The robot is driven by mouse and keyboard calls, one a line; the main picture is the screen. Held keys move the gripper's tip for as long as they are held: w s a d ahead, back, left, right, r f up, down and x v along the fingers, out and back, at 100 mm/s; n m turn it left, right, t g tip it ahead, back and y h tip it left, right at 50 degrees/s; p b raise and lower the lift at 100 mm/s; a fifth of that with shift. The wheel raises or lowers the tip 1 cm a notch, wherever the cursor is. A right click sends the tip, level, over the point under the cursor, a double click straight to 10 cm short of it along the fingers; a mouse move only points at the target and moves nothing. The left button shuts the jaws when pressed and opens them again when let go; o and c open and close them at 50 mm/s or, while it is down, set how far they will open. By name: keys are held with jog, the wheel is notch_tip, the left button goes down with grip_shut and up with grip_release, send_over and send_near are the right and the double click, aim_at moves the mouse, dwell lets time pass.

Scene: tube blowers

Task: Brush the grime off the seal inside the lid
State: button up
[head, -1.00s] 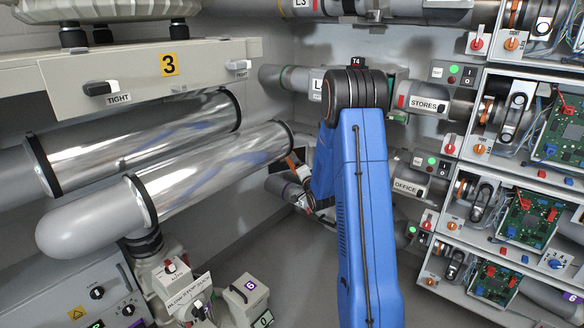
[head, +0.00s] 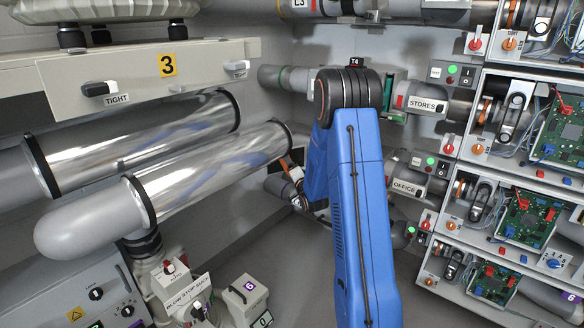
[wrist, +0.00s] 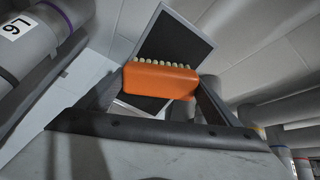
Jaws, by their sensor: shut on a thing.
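My gripper (wrist: 163,90) is shut on an orange brush (wrist: 160,80), seen in the wrist view. The brush lies across between the two dark fingers, with a row of pale bristles along its upper edge. Just behind the brush stands a tilted dark rectangular panel (wrist: 178,45) with a pale rim. It may be the inside of the lid; I cannot make out seal or grime on it. I cannot tell whether the bristles touch it. In the head view, my blue arm hides most of the gripper; a small orange patch (head: 285,166) shows left of the arm.
Two shiny tubes (head: 150,140) run at the left, below a cream box marked 3 (head: 205,62). Racks with green circuit boards (head: 525,215) stand at the right.

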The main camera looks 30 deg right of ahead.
aim_at(283, 165)
jog(key=a, duration=0.3)
jog(key=shift+w+a+r, duration=0.1)
jog(key=shift+w, duration=0.1)
jog(key=shift+d, duration=1.65)
jog(key=shift+s+d, duration=0.2)
jog(key=shift+d, duration=1.4)
jog(key=shift+w, duration=0.1)
jog(key=a, duration=0.6)
jog(key=shift+w+a, duration=0.25)
jog(key=shift+w, duration=0.05)
